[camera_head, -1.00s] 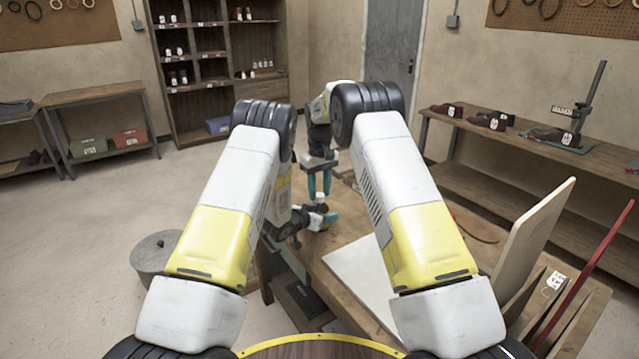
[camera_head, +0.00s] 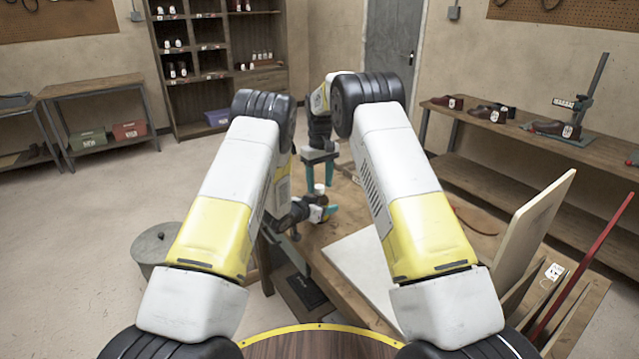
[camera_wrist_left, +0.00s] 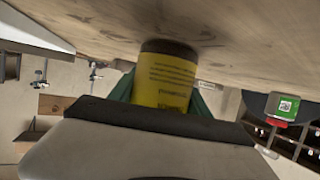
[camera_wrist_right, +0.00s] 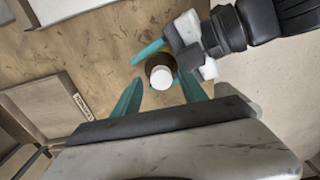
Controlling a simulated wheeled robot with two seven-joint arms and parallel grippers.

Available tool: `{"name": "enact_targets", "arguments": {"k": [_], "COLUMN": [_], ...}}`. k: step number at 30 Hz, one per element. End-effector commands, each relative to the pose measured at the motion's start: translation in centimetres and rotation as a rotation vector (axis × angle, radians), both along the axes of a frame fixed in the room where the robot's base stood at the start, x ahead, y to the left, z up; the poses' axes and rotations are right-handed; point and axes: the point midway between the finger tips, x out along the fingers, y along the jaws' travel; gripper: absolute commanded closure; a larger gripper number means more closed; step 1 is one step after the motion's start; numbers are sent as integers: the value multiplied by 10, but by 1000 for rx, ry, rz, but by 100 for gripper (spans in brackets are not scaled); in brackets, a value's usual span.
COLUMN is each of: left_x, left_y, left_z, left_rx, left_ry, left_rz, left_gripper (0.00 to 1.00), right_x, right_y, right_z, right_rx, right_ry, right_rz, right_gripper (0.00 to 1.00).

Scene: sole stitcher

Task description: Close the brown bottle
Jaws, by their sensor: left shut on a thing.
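The brown bottle (camera_wrist_left: 165,78) has a yellow label. My left gripper is shut on it beside the table top; in the head view this gripper (camera_head: 318,211) lies low over the table. A white cap (camera_wrist_right: 160,77) sits at the bottle's mouth, with a brown ring of bottle around it in the right wrist view. It also shows in the head view (camera_head: 319,188). I cannot tell how tightly the cap is seated.
The wooden table (camera_head: 343,223) carries a white board (camera_head: 372,262) at front right, with a rack of upright panels (camera_head: 533,225) beyond it. A grey bin (camera_head: 158,250) stands left on the floor. A workbench with shoes (camera_head: 495,112) runs along the right wall.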

Motion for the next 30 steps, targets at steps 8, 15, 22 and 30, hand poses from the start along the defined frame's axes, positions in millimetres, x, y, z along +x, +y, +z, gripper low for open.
{"name": "enact_targets", "arguments": {"k": [8,15,22,30], "left_x": [0,0,0,0], "left_y": [-1,-1,-1,-1], "left_z": [1,1,1,1], "left_rx": [0,-1,-1,-1], "left_ry": [-1,-1,-1,-1], "left_rz": [-1,-1,-1,0], "left_gripper": [100,100,100,100], "right_x": [-1,0,1,0], "right_y": [2,1,1,0], "right_z": [5,49,95,119], "right_rx": [2,2,2,0], "right_ry": [2,-2,-2,1], "right_rz": [2,2,0,0], "right_gripper": [47,47,47,47]}}
